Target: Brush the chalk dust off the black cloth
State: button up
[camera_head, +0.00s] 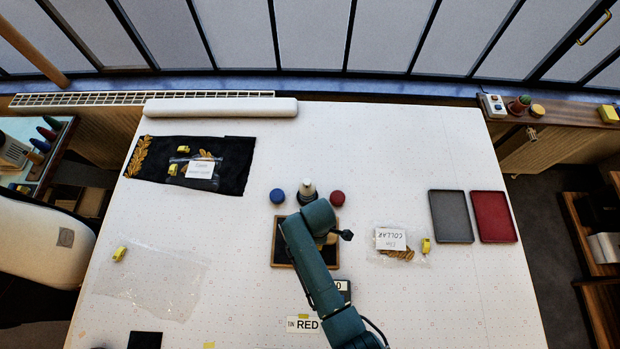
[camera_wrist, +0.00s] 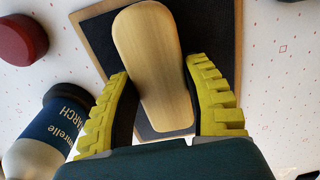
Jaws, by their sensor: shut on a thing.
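A wooden-backed brush (camera_wrist: 152,104) is between the two yellow-padded fingers of my gripper (camera_wrist: 156,66), which is shut on its sides. Its bristles are hidden below it. The brush is over a dark pad in a wooden-rimmed tray (camera_head: 281,262); the wrist view also shows this tray's rim (camera_wrist: 92,12). I cannot tell whether the brush touches the pad. In the head view my arm hides the fingers and brush. A black cloth (camera_head: 232,166) with gold leaf trim lies at the upper left of the table, under a labelled clear bag (camera_head: 191,172). I cannot make out chalk dust on it.
A white roll (camera_head: 221,107) lies beyond the cloth. Grey (camera_head: 451,216) and red trays (camera_head: 492,216) lie right. A clear sheet (camera_head: 150,280) lies front left.

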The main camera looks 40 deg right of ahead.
jog(key=shift+s+d+r, duration=0.1)
jog(key=shift+s+d, duration=0.5)
jog(key=shift+s+d+r+p, duration=0.15)
jog(key=shift+s+p, duration=0.05)
jog(key=shift+p, duration=0.4)
jog(key=shift+w+a+f+b, duration=0.3)
jog(key=shift+w+a, duration=0.2)
jog(key=shift+w, duration=0.1)
jog(key=shift+w+a+b, duration=1.25)
jog(key=shift+w+a, duration=1.9)
jog(key=shift+a, duration=0.1)
jog(key=r+p, duration=0.1)
jog(key=r, duration=0.1)
jog(key=shift+w+a+r+p, duration=0.2)
jog(key=shift+a+r+p, duration=0.15)
jog(key=shift+r+p, duration=0.05)
notch_tip(320, 180, up, 5)
jog(key=p, duration=0.5)
jog(key=shift+r, duration=0.2)
